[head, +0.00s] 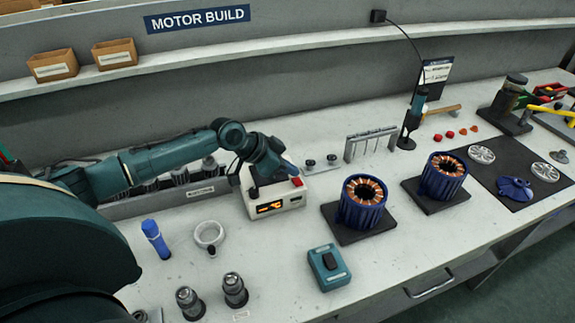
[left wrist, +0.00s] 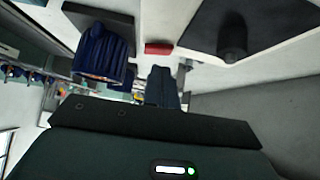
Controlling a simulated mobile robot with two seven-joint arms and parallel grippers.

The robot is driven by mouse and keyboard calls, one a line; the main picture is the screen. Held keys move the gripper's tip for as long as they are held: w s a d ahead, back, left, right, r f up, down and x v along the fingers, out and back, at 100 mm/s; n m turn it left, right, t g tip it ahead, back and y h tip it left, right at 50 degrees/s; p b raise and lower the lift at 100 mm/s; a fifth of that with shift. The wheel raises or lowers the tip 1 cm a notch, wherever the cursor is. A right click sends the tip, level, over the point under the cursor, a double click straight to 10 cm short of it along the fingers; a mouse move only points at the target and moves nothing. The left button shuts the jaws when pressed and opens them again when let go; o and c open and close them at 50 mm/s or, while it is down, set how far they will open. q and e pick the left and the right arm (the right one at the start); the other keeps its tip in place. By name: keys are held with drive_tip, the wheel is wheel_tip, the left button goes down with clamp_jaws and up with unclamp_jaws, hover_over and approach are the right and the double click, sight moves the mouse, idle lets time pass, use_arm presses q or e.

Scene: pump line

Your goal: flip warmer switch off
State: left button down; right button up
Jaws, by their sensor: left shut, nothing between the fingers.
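The warmer (head: 276,210) is a white box with a lit orange display on its front and a dark plate on top. Its red switch (head: 297,182) is at the top right; which way it is tipped I cannot tell. My left gripper (head: 288,168) is shut and empty, just above and behind the switch. In the left wrist view the shut fingers (left wrist: 162,88) point towards the red switch (left wrist: 158,48), with a small gap seeming to lie between them. The dark plate (left wrist: 275,25) carries a dark round part (left wrist: 232,40). My right gripper is not in view.
A blue-ringed stator (head: 362,205) on a dark mat stands right of the warmer. A teal box with a black button (head: 329,267) lies in front. Small dark parts (head: 320,162) sit just behind the warmer.

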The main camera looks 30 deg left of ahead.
use_arm(q)
wheel_tip(320, 180, up, 3)
drive_tip(key=shift+d+r+p, duration=0.1)
drive_tip(key=shift+p, duration=0.6)
drive_tip(key=shift+s+a+r+b, duration=0.15)
drive_tip(key=shift+s+a+b, duration=0.5)
drive_tip(key=shift+a+b, duration=0.15)
drive_tip(key=v, duration=0.7)
drive_tip(key=shift+r+b, duration=0.45)
drive_tip(key=shift+r, duration=0.05)
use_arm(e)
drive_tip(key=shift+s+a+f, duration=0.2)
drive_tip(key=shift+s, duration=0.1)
use_arm(q)
drive_tip(key=shift+s, duration=0.1)
